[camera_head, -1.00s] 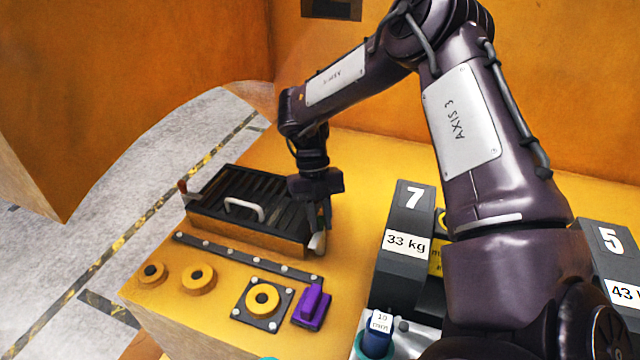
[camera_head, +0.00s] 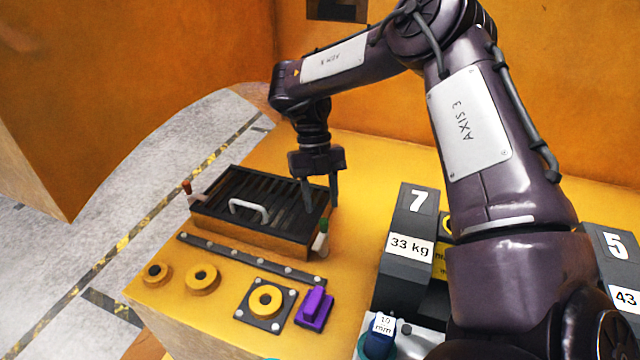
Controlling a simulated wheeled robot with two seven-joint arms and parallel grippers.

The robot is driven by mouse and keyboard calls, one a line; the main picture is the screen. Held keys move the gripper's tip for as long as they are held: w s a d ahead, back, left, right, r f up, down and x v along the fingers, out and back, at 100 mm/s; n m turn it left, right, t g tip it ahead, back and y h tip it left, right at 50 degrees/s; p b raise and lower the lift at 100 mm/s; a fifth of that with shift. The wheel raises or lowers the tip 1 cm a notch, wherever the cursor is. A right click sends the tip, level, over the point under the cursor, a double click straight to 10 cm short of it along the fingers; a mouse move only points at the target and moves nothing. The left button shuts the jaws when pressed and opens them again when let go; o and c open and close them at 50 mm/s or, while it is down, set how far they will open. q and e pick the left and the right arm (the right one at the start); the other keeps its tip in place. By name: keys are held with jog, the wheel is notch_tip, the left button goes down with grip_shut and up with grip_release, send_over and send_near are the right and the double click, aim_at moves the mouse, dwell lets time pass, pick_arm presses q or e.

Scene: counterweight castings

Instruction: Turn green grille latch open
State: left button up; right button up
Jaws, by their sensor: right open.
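The black slatted grille (camera_head: 238,190) with a white handle (camera_head: 249,210) lies on the yellow surface. At its right end a small latch (camera_head: 321,240) shows a pale lever with a green tip. At its left end another latch (camera_head: 188,190) has a red-brown tip. My right gripper (camera_head: 321,208) points down over the grille's right end, its two fingers apart and empty. It is just above and behind the green latch, and I see no contact with it. My left gripper is not in view.
A dark riveted strip (camera_head: 245,258), yellow rings (camera_head: 202,278), a ring on a black plate (camera_head: 266,300) and a purple block (camera_head: 315,307) lie in front. Castings marked 7 (camera_head: 408,250) and 5 (camera_head: 615,250) stand to the right. A blue piece (camera_head: 380,342) is at the bottom.

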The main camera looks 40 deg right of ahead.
jog(key=p+v, duration=0.1)
jog(key=v, duration=0.1)
jog(key=shift+w+d+r, duration=0.1)
jog(key=shift+r, duration=0.15)
dwell(0.5)
